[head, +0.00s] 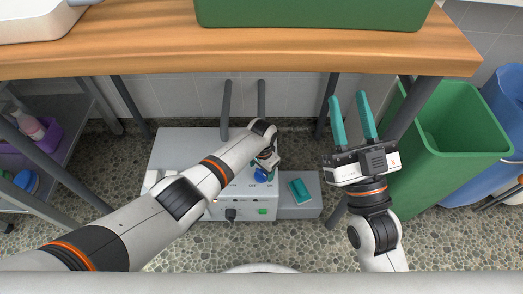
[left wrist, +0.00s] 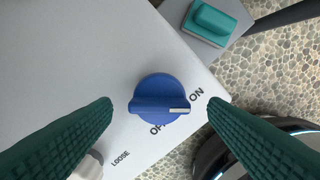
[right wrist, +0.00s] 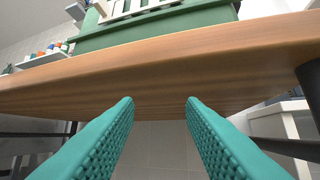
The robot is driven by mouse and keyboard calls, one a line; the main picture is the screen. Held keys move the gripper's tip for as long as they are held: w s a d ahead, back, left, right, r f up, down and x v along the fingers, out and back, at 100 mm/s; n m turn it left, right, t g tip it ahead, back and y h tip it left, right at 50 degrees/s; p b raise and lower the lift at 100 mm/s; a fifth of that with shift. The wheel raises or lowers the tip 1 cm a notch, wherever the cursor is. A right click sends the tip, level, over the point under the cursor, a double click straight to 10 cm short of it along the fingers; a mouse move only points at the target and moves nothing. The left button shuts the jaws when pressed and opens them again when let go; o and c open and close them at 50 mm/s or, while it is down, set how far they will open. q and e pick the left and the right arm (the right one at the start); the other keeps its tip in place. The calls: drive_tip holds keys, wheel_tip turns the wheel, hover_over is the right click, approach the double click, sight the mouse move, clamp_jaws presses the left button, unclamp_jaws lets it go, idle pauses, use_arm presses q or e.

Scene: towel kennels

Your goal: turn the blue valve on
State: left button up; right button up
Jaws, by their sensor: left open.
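The blue valve (head: 261,175) is a round knob on the front of a pale grey box (head: 170,148) under the table. In the left wrist view the blue valve (left wrist: 150,88) has a raised bar whose white mark points right. An "ON" label (left wrist: 197,97) is just beyond the mark; another label below the knob is partly hidden. My left gripper (left wrist: 161,106) is open, its dark green fingers on either side of the knob, with visible gaps in that view. My right gripper (head: 348,97) is open and empty, right of the box; its fingers also show in the right wrist view (right wrist: 160,104).
A wooden tabletop (head: 150,50) overhangs the box. A small grey block with a teal handle (head: 300,190) adjoins the box at right. A green bin (head: 460,125) stands right of my right gripper. Pebbled floor lies in front.

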sight(261, 172)
use_arm(q)
wheel_tip(261, 172, up, 3)
drive_tip(key=shift+f+p, duration=0.1)
drive_tip(key=shift+p, duration=0.7)
wheel_tip(261, 172, up, 3)
drive_tip(key=shift+f+p, duration=0.2)
drive_tip(key=shift+p, duration=0.6)
use_arm(e)
wheel_tip(261, 172, down, 11)
drive_tip(key=w+d+g+h, duration=0.1)
drive_tip(key=w+g+h, duration=0.15)
drive_tip(key=g, duration=0.55)
use_arm(q)
drive_tip(key=shift+r+p, duration=1.2)
drive_tip(key=shift+r, duration=1.2)
use_arm(e)
drive_tip(key=s+d+f+g+h, duration=0.2)
drive_tip(key=s+d+f+g, duration=0.1)
drive_tip(key=s+f+g, duration=0.4)
drive_tip(key=shift+s+d+f+m+g, duration=0.25)
drive_tip(key=shift+s+f+m+g, duration=0.15)
drive_tip(key=shift+f, duration=0.25)
drive_tip(key=shift+w+h, duration=0.1)
drive_tip(key=shift+h, duration=0.15)
